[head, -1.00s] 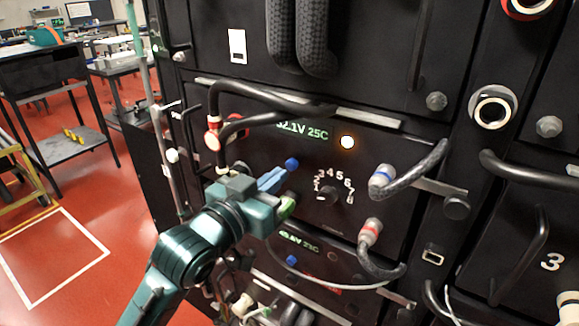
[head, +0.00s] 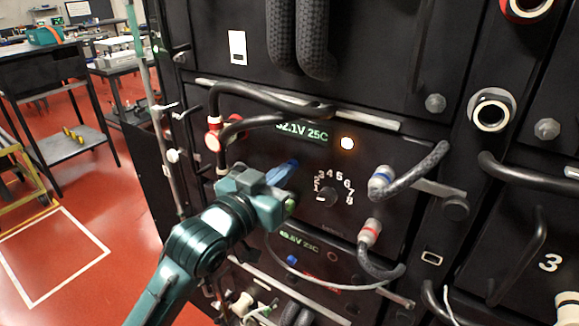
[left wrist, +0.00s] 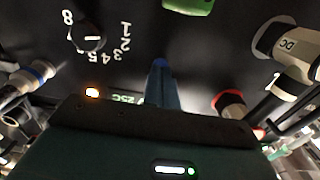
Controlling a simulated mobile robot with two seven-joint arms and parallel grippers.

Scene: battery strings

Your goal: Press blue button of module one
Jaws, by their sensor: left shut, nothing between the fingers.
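Module one appears to be the upper dark panel (head: 385,150), with a display (head: 305,130) reading about 52.1V 25C. My left gripper (head: 290,165) is in front of its left half, fingers shut, empty and pointing at the panel. In the left wrist view, which is upside down, a bit of the blue button (left wrist: 160,61) shows right at the tips of the shut fingers (left wrist: 162,75). I cannot tell if they touch or if it is pressed in. My right gripper is not in view.
A numbered dial (head: 327,196) and amber light (head: 347,143) are right of the gripper. A green part (left wrist: 188,5) sits near the fingertips. Black cables (head: 265,98) arch above. A lower module has another blue button (head: 291,260) and a display (head: 300,241).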

